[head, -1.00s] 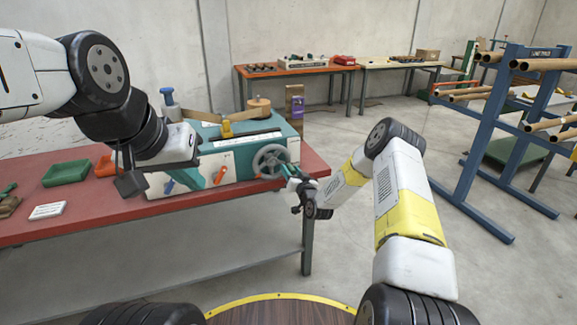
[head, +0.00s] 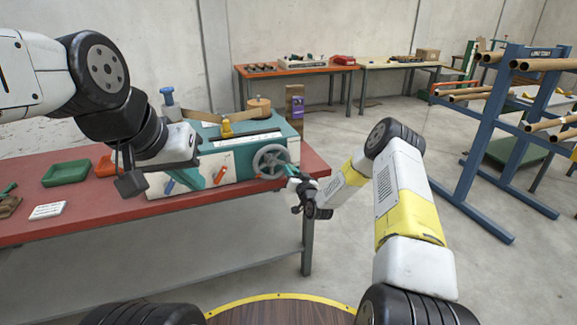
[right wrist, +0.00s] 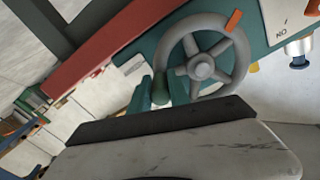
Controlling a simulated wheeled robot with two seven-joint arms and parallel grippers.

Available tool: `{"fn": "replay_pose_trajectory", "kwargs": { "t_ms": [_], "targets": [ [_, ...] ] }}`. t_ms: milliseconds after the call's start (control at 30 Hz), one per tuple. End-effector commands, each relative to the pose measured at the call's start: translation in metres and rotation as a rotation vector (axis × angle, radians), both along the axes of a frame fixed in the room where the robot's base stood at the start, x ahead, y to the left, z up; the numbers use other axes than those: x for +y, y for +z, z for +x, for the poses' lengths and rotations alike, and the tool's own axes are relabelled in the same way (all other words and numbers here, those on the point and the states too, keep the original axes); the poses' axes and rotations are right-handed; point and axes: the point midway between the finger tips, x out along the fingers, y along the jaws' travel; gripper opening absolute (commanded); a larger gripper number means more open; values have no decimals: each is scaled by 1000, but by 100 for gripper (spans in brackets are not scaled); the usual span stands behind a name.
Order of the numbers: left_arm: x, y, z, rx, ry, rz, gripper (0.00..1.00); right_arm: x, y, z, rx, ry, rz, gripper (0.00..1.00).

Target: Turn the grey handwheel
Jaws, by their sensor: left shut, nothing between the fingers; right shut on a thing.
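The grey handwheel (head: 271,161) is on the right end of the teal winder (head: 215,150), which stands on the red table. In the right wrist view the spoked wheel (right wrist: 202,67) shows an orange mark on its rim, at upper right. My right gripper (head: 289,170) is at the wheel's right side. The right wrist view shows its green fingers (right wrist: 161,92) shut on the wheel's dark green handle (right wrist: 160,88); they partly hide it. My left gripper (head: 130,183) is shut and empty in front of the winder's left part.
A green tray (head: 66,173) and a white card (head: 47,211) lie on the red table (head: 120,215) at left. A blue rack (head: 480,160) with cardboard tubes stands at right. The floor between the table and the rack is clear.

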Motion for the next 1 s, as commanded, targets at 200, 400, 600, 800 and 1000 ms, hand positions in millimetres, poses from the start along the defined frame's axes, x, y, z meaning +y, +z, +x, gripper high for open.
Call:
{"fn": "replay_pose_trajectory", "kwargs": {
  "t_ms": [200,400,600,800,1000],
  "targets": [
    [0,0,0,0,0,0,0,-1,0,0,0,-1,0,0],
    [0,0,0,0,0,0,0,-1,-1,0,0,-1,0,0],
    [0,0,0,0,0,0,0,-1,-1,0,0,-1,0,0],
    [0,0,0,0,0,0,0,-1,-1,0,5,-2,9,0],
    [0,0,0,0,0,0,0,1,-6,-1,24,-1,70,0]
  ]
}}
